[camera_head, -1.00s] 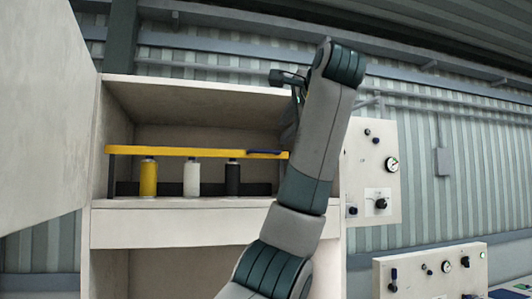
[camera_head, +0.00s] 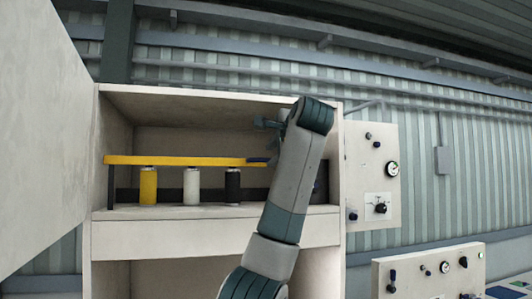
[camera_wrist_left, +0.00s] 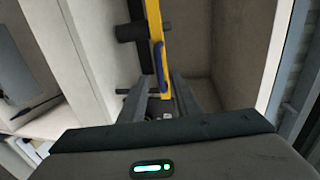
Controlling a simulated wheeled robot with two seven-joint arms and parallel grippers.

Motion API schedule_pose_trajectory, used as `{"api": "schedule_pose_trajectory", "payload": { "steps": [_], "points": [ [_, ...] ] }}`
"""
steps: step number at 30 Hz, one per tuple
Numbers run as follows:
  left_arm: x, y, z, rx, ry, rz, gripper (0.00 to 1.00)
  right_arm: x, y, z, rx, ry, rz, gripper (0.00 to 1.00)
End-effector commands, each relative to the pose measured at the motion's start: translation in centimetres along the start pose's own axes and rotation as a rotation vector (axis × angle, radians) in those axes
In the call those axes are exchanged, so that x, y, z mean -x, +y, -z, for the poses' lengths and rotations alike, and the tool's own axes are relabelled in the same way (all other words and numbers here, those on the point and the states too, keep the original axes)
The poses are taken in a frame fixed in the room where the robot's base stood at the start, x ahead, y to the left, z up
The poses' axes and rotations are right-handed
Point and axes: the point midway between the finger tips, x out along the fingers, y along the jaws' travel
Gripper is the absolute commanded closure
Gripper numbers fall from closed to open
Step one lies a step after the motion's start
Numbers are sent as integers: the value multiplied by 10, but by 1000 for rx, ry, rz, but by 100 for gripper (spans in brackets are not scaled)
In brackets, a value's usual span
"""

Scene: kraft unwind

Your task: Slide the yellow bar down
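The yellow bar (camera_head: 185,160) runs level across the front of the cabinet's open shelf, just above a yellow, a white and a black cylinder. A blue handle (camera_head: 258,160) sits at its right end. In the left wrist view the bar (camera_wrist_left: 154,22) and blue handle (camera_wrist_left: 160,66) show up close. My left gripper (camera_head: 266,124) is above the bar's right end in the head view, partly hidden by my arm. In the wrist view its fingers (camera_wrist_left: 164,90) stand apart, with the bar's end showing between them. Contact cannot be told. My right gripper is out of view.
The cabinet (camera_head: 215,236) has a side wall close to the right of my arm. A large open door panel (camera_head: 40,130) stands at the left. A gauge panel (camera_head: 371,180) is at the right, with another control box (camera_head: 430,272) below.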

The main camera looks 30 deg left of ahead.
Motion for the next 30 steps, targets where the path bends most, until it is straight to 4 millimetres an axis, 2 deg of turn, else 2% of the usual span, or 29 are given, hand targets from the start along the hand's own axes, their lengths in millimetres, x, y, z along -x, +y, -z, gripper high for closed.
{"api": "schedule_pose_trajectory", "payload": {
  "steps": [1, 3, 12, 25, 26, 29, 30],
  "points": [
    [-9, -4, -1, -1, -3, -4, 71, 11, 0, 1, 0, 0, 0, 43],
    [-22, -4, -1, -1, -3, -4, 71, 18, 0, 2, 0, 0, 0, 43],
    [-59, -2, 0, 0, -1, -1, 71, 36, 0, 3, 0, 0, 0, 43],
    [-67, 0, 0, 0, 0, -1, 71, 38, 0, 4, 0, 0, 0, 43],
    [-67, 0, 0, 0, 0, -1, 73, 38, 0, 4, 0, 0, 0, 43],
    [-67, 1, 0, 0, 0, -1, 97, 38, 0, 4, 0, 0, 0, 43],
    [-67, 1, 0, 0, 0, -2, 100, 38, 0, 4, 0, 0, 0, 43]
  ]
}}
